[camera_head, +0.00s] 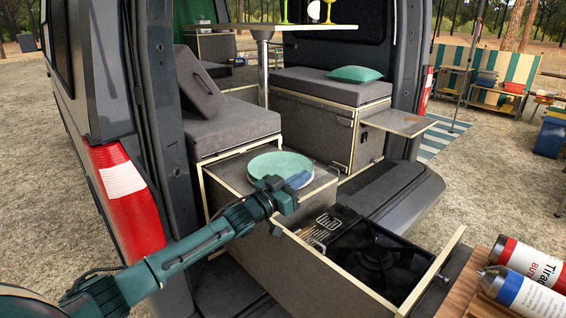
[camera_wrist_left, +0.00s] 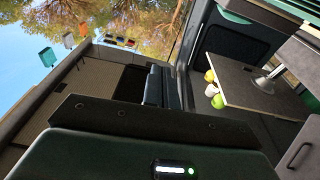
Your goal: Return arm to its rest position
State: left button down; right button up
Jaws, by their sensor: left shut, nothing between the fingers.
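My left arm reaches in from the lower left of the head view. Its gripper (camera_head: 287,195) is shut and empty, just in front of and above the grey cabinet top (camera_head: 235,178) at the van's tailgate. A round pale green plate (camera_head: 278,163) lies on that cabinet top behind the gripper. A small blue item (camera_head: 299,179) shows beside the plate's front edge, close to the gripper; I cannot tell whether they touch. The left wrist view is tilted and shows the table (camera_wrist_left: 250,95) inside the van, with my own dark gripper housing in the foreground. My right gripper is not in view.
An open drawer (camera_head: 448,258) with a black stove (camera_head: 378,262) and utensils juts out below the arm. The red tail light (camera_head: 130,205) and van side are close on the left.

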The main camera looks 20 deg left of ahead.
pick_arm(q)
jog(key=s+a+r, duration=0.2)
jog(key=s+r, duration=0.3)
jog(key=s+d+f+g+y, duration=0.1)
jog(key=s+d+f, duration=0.2)
jog(key=f, duration=0.4)
jog(key=s+d+f+g, duration=0.1)
jog(key=s+d+f, duration=0.2)
jog(key=f, duration=0.4)
jog(key=s+d+f+g+y, duration=0.2)
jog(key=s+d+f+g, duration=0.1)
jog(key=s+f, duration=0.7)
jog(key=s+d+f+n+g+y, duration=0.1)
jog(key=s+d+f+g+y, duration=0.1)
jog(key=s+f, duration=0.8)
jog(key=s+d+g, duration=0.1)
jog(key=s, duration=0.5)
jog(key=shift+f+n+y+b, duration=0.3)
jog(key=shift+f+b, duration=0.05)
jog(key=shift+f, duration=0.05)
jog(key=shift+d, duration=0.15)
